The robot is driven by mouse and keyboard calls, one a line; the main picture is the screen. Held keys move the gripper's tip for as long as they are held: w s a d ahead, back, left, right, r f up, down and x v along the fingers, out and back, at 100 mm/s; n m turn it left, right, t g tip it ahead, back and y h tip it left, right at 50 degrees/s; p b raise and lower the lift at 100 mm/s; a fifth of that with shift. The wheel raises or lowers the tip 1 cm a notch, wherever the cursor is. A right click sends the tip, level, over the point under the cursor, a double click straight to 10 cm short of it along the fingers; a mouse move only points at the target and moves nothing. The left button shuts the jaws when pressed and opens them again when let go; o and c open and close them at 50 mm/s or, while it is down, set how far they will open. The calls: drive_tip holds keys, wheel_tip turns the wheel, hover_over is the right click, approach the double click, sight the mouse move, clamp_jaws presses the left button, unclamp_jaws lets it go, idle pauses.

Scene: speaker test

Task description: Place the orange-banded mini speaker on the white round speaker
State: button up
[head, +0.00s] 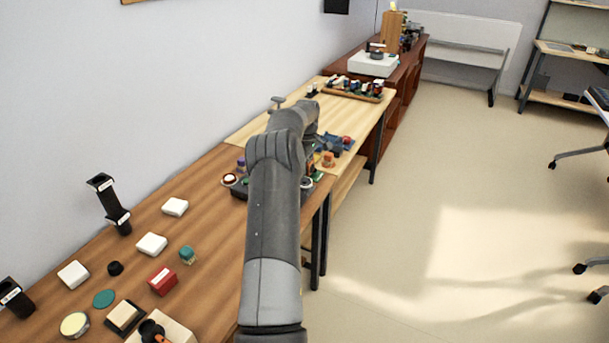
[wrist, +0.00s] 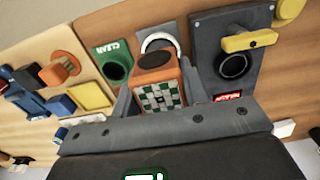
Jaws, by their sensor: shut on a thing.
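In the wrist view my gripper (wrist: 160,92) is shut on a small box-shaped thing (wrist: 156,72) with orange sides, a dark oval top and a green-and-white checked front. I take it to be the orange-banded mini speaker. Its underside is hidden, so I cannot tell whether it touches the table. Just beyond it a white round rim (wrist: 160,38) shows on a grey square piece, partly hidden by the held thing. I cannot tell for sure that this is the white round speaker. In the head view my arm hides the gripper.
In the wrist view a green holder (wrist: 112,62) stands at left, a grey block with a yellow handle (wrist: 250,41) at right, and blue and orange pieces (wrist: 60,68) further left. In the head view the wooden table (head: 215,225) carries white boxes (head: 152,244) and a red box (head: 162,281).

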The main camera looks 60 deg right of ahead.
drive_tip(key=shift+w+f, duration=0.35)
drive_tip(key=shift+w, duration=0.1)
drive_tip(key=shift+f, duration=1.85)
drive_tip(key=shift+f, duration=0.2)
drive_tip(key=o, duration=1)
drive_tip(key=shift+o, duration=0.2)
drive_tip(key=shift+r, duration=0.1)
wheel_tip(320, 180, up, 12)
drive_tip(key=shift+r, duration=0.1)
